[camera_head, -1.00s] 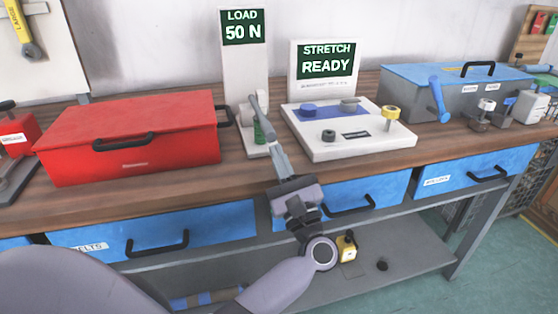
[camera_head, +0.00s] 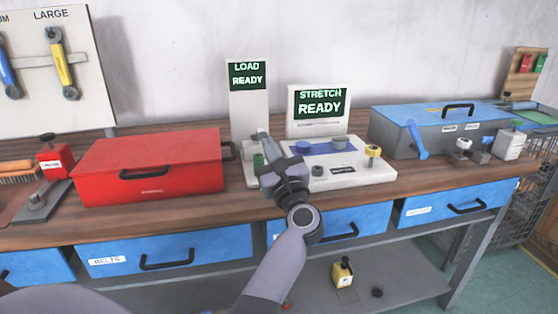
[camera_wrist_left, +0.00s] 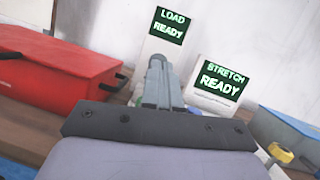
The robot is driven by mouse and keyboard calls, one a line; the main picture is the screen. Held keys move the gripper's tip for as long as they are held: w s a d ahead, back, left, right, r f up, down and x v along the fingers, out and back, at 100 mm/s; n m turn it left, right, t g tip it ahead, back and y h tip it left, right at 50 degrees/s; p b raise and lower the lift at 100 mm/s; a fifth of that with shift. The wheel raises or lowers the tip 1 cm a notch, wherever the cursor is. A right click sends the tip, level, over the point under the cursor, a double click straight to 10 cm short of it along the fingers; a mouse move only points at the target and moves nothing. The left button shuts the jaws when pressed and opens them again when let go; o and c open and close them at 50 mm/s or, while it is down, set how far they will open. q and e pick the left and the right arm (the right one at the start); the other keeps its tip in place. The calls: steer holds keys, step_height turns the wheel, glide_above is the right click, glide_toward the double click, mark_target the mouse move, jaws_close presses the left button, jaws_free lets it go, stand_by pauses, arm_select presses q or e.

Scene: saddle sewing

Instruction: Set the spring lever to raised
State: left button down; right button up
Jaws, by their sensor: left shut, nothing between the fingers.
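The load tester (camera_head: 248,100) stands on the bench with its upright panel reading LOAD READY. A small green part (camera_head: 258,160) shows at its base, beside my left gripper's fingers. My left gripper (camera_head: 263,138) is in front of the tester's lower part, with its fingers together and nothing seen between them. In the left wrist view the shut fingers (camera_wrist_left: 156,66) point up toward the foot of the tester's panel (camera_wrist_left: 163,42). The fingers cover much of the mechanism, so I cannot make out the spring lever or its position. My right gripper is not in view.
A red toolbox (camera_head: 150,165) is close on the left. The white stretch tester (camera_head: 350,178) with a yellow knob (camera_head: 373,151) is close on the right, reading STRETCH READY. A blue-lidded grey box (camera_head: 440,130) stands further right. Blue drawers (camera_head: 455,203) line the bench front.

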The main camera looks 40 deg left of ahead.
arm_select(q)
steer(key=w+a+r+p, duration=0.1)
steer(key=w+a+r, duration=0.2)
steer(key=r, duration=0.3)
steer(key=w+a+r+p, duration=0.1)
steer(key=w+a+r, duration=0.2)
steer(key=r, duration=0.4)
steer(key=shift+a, duration=0.7)
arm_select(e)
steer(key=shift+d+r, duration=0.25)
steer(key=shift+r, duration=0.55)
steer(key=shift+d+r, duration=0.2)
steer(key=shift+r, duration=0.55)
arm_select(q)
steer(key=shift+w, duration=0.1)
steer(key=shift+d+f, duration=0.1)
steer(key=shift+f, duration=0.1)
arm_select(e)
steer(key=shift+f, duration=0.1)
